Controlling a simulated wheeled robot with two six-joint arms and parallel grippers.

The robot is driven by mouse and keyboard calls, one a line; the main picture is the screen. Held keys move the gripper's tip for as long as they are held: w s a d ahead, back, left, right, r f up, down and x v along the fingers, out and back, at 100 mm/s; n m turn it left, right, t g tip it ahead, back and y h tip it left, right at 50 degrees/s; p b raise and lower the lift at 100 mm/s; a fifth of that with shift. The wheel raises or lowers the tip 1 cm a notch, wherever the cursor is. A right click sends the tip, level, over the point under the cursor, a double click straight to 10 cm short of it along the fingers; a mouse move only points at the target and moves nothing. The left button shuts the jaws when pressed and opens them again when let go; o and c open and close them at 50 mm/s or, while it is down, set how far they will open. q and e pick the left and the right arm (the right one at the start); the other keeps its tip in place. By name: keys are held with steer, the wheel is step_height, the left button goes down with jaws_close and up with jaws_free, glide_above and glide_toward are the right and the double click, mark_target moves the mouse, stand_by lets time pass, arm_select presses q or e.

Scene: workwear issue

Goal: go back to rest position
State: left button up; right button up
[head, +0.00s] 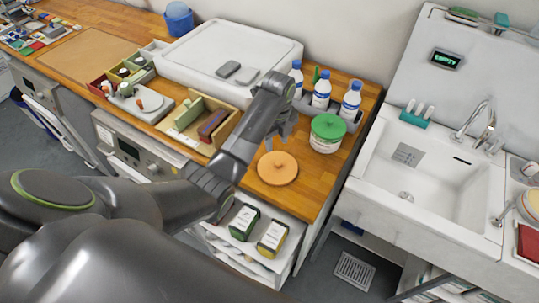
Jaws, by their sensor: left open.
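My left arm reaches in from the lower left over the wooden worktop (318,185). My left gripper (284,127) hangs above the worktop, between the wooden tray and the green-lidded tub. Its dark fingers are open and I see nothing held between them. My arm hides part of the worktop and the tray's right end. My right gripper is not in view.
A round wooden lid (278,168), a green-lidded tub (327,134) and several blue-capped bottles (321,90) stand close by. A partitioned wooden tray (184,117) lies left. Below, an open drawer (284,271) holds two boxes. A white sink (425,165) is right.

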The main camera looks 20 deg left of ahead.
arm_select(q)
steer(key=s+a+f+n+t, duration=0.1)
steer(key=s+a+f+n, duration=0.2)
steer(key=s+n, duration=0.35)
steer(key=s+a+f+n+t, duration=0.1)
steer(key=s+a+f+n, duration=0.1)
steer(key=s+f+n, duration=0.45)
steer(key=s+a+r+n+t+y, duration=0.15)
steer(key=s+r+n, duration=0.35)
steer(key=s, duration=0.5)
steer(key=s+a+r+n, duration=0.2)
steer(key=s+n, duration=0.4)
steer(key=s, duration=0.5)
step_height(320, 180, down, 32)
steer(key=a+g+b, duration=0.1)
steer(key=b, duration=0.7)
steer(key=s+f+b, duration=0.3)
steer(key=s+f, duration=0.4)
steer(key=f, duration=0.4)
steer(key=s+f+g+b, duration=0.1)
steer(key=s+f+b, duration=0.2)
steer(key=s+f, duration=0.5)
step_height(320, 180, down, 4)
steer(key=shift+d+r, duration=0.25)
steer(key=shift+d, duration=0.2)
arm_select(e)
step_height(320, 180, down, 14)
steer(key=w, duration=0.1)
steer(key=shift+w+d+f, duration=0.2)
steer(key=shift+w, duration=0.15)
